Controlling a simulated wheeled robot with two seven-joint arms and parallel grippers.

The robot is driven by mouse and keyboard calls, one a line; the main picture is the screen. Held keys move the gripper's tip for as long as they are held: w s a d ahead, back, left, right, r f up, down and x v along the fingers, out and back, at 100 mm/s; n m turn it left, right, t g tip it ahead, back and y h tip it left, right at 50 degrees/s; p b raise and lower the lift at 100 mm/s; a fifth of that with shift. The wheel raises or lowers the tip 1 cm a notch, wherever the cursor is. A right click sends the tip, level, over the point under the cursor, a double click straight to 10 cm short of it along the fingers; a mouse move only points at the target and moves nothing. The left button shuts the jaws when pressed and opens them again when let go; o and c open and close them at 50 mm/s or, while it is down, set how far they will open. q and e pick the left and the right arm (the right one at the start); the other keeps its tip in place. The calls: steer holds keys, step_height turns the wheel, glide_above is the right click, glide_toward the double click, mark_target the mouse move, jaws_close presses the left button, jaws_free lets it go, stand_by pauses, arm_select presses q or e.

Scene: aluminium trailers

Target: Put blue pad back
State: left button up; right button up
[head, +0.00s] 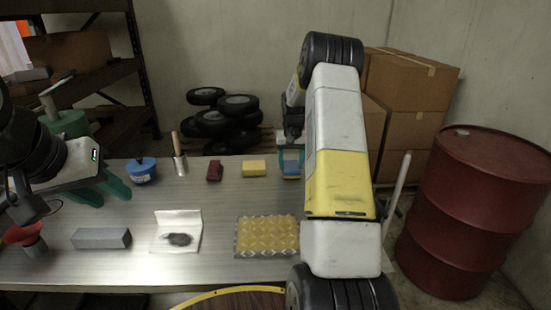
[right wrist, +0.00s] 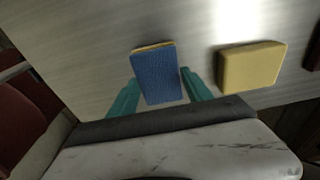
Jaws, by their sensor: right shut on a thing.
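The blue pad (right wrist: 157,78) is a blue rectangular block with a thin yellowish layer along one edge. In the right wrist view it sits between the teal fingers of my right gripper (right wrist: 160,88), which is shut on it. In the head view the blue pad (head: 291,168) shows at the table's far right, partly hidden by my right gripper (head: 291,158) and arm. I cannot tell whether it touches the table. My left gripper (head: 102,190) is open and empty over the left part of the table.
A yellow sponge (head: 254,168) lies just left of the pad, with a dark red block (head: 214,171) beyond it.

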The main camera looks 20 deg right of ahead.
steer(key=o, duration=1.2)
steer(key=shift+f, duration=0.15)
